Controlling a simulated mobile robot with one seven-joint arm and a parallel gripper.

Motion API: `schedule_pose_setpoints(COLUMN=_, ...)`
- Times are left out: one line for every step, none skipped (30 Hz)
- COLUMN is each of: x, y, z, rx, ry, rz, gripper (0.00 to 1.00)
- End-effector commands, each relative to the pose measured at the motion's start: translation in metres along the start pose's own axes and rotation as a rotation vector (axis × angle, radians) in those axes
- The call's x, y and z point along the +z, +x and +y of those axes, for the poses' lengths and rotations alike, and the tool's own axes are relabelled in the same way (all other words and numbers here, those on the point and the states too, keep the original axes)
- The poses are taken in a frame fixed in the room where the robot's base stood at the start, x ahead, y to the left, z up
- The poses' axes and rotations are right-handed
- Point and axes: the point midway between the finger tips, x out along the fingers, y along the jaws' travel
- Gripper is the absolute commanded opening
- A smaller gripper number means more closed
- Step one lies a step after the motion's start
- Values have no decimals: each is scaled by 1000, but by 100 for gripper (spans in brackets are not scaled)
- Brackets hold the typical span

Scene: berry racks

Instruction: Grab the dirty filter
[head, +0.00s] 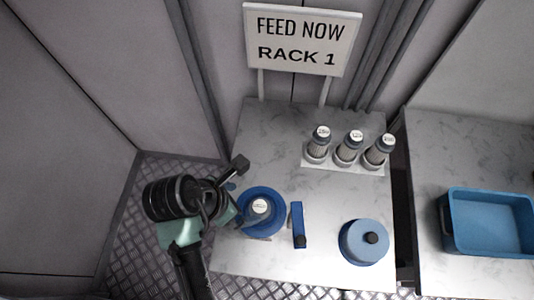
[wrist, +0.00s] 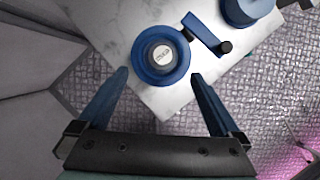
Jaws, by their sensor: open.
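A filter with a pale round cap (head: 260,206) sits in a round blue housing (head: 277,221) at the front left of the marble-topped table. In the wrist view the filter's cap (wrist: 162,55) and the blue housing (wrist: 147,73) lie ahead, between the lines of my fingers. The cap's print is too small to read, so I cannot tell from it whether this is the dirty filter. My gripper (wrist: 160,75) is open and empty, with its two blue fingers wide apart. In the head view my arm is left of the housing, and the gripper is partly hidden.
Several similar filters (head: 349,148) stand in a white rack at the back right, under a "FEED NOW RACK 1" sign (head: 302,40). A blue wrench-like tool (head: 297,220) and a round blue lid with a dark knob (head: 357,248) lie right of the housing. A blue bin (head: 488,249) is on the right counter.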

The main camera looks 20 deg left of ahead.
Motion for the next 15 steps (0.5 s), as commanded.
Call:
schedule_pose_setpoints(x=-1, y=7, z=-1, rx=-6, ry=-3, rz=3, gripper=100)
schedule_pose_setpoints(x=-1, y=12, z=-1, rx=-6, ry=-3, rz=4, gripper=100)
schedule_pose_setpoints(x=-2, y=20, z=-2, rx=-6, ry=-2, rz=4, gripper=100)
schedule_pose_setpoints(x=-2, y=26, z=-2, rx=-6, ry=-1, rz=4, gripper=100)
schedule_pose_setpoints(x=-1, y=32, z=-2, rx=-6, ry=-1, rz=4, gripper=100)
schedule_pose_setpoints(x=-1, y=40, z=-2, rx=-6, ry=0, rz=3, gripper=100)
schedule_pose_setpoints(x=-1, y=46, z=-2, rx=-5, ry=1, rz=3, gripper=100)
schedule_pose_setpoints(x=-1, y=51, z=-2, rx=-5, ry=1, rz=3, gripper=100)
schedule_pose_setpoints(x=0, y=57, z=-1, rx=-4, ry=2, rz=2, gripper=100)
schedule_pose_setpoints(x=0, y=61, z=-1, rx=-3, ry=2, rz=2, gripper=100)
schedule_pose_setpoints(x=0, y=64, z=-1, rx=-2, ry=2, rz=2, gripper=100)
schedule_pose_setpoints(x=0, y=68, z=0, rx=-1, ry=3, rz=1, gripper=100)
schedule_pose_setpoints(x=0, y=70, z=0, rx=0, ry=3, rz=1, gripper=100)
schedule_pose_setpoints(x=0, y=72, z=0, rx=0, ry=3, rz=1, gripper=100)
schedule_pose_setpoints(x=0, y=73, z=0, rx=0, ry=3, rz=2, gripper=100)
